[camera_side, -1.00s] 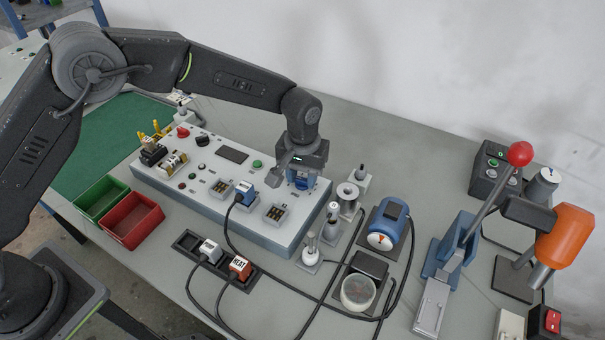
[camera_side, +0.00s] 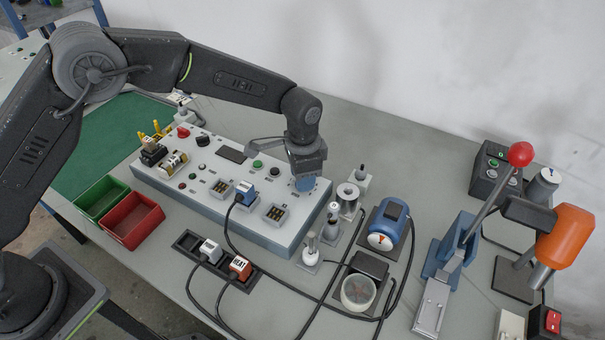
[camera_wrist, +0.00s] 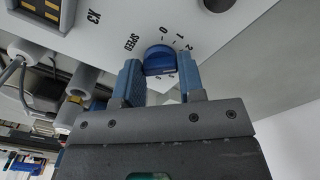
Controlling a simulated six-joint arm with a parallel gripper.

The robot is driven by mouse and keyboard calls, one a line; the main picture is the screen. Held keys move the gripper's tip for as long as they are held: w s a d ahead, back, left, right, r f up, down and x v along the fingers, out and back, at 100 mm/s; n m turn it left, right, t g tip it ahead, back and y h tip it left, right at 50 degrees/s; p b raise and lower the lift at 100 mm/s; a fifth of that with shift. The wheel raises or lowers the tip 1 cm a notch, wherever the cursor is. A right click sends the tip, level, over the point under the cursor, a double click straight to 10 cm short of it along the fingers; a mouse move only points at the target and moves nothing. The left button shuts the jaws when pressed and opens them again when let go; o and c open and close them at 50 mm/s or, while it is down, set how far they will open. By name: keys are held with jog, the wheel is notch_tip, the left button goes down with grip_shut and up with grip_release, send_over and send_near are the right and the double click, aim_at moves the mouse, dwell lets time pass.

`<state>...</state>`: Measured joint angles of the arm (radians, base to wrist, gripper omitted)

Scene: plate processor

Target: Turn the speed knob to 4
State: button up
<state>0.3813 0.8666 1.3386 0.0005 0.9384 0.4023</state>
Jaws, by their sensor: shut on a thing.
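The blue speed knob (camera_wrist: 159,60) sits on the light panel (camera_wrist: 110,50) in the wrist view, with the word SPEED and the marks 0, 1 and 2 visible around it. Higher marks are hidden or out of view. My gripper (camera_wrist: 160,80) has its two blue fingers on either side of the knob and is shut on it. In the side view the knob shows as a small blue patch (camera_side: 305,184) under my gripper (camera_side: 304,178), at the right end of the control panel (camera_side: 160,190). Which mark the knob points to I cannot tell.
A blue plug (camera_side: 246,197) stands in a panel socket left of the knob, with a black cable. Small stands (camera_side: 348,192) and a blue motor (camera_side: 390,222) are close on the right. A red-knobbed lever press (camera_side: 460,240) stands farther right. Red and green bins (camera_side: 130,222) lie left.

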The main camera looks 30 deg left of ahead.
jog(key=m, duration=0.4)
jog(key=shift+w+m, duration=0.1)
jog(key=shift+m, duration=0.2)
jog(key=shift+d+r+m, duration=0.1)
jog(key=shift+m, duration=1.9)
jog(key=o, duration=0.9)
jog(key=shift+o, duration=0.2)
notch_tip(320, 180, up, 14)
